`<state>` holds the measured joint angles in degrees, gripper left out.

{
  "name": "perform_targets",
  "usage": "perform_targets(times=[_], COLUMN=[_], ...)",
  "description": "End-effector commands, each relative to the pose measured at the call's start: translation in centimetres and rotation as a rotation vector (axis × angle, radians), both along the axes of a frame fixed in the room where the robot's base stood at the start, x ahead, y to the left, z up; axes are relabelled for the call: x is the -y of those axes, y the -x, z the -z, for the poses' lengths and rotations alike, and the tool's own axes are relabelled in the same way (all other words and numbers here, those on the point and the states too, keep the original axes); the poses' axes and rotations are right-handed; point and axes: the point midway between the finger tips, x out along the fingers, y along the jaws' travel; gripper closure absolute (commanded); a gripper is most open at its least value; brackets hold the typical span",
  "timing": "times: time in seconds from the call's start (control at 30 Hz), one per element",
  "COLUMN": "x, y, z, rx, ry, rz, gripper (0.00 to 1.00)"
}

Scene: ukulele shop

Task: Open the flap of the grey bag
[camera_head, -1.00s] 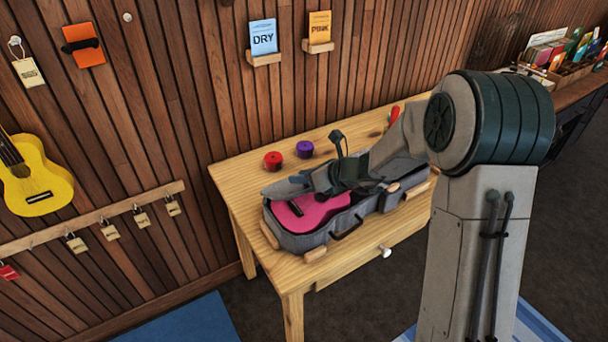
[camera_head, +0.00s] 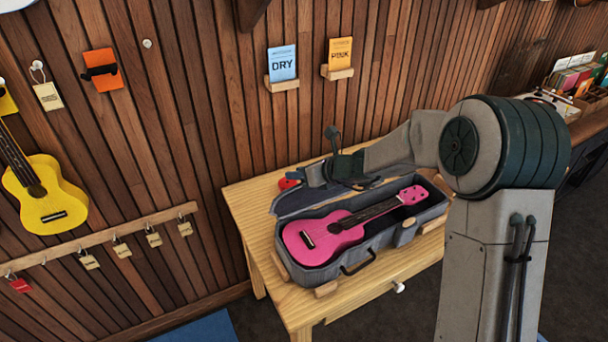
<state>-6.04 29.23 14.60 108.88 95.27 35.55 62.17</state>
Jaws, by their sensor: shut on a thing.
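The grey bag (camera_head: 375,245) lies on the wooden table, with its flap (camera_head: 298,199) swung up and back toward the wall. A pink ukulele (camera_head: 345,222) lies inside, its body at the left and its head at the right, in plain view. My gripper (camera_head: 312,178) is at the far side of the bag, above the ukulele in the picture, and is shut on the flap's edge. The exact contact of the fingers is too small to make out, and my arm hides part of the flap.
The wooden table (camera_head: 245,205) stands against the slatted wall. A red round thing (camera_head: 288,182) shows just behind the flap. Cards in wall holders (camera_head: 282,80) hang above. A yellow ukulele (camera_head: 45,195) hangs at the left.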

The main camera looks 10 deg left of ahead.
Motion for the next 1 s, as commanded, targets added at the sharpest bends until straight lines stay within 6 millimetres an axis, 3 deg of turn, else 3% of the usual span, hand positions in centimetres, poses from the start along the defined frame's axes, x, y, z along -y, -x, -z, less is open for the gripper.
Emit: perform_targets(times=[0.37, 0.4, 0.47, 0.83, 1.0], x=[-0.2, -0.2, -0.2, 0.3, 1.9], y=[0.0, 0.0, 0.0, 0.0, 0.7], z=[-0.2, -0.2, -0.2, -0.2, -1.2], rx=[0.003, 0.003, 0.003, 0.001, 0.004], ry=[-0.005, -0.005, -0.004, -0.002, -0.002], rz=[-0.003, -0.003, -0.003, 0.003, 0.003], gripper=[1.0, 0.69, 0.53, 0.52, 0.52])
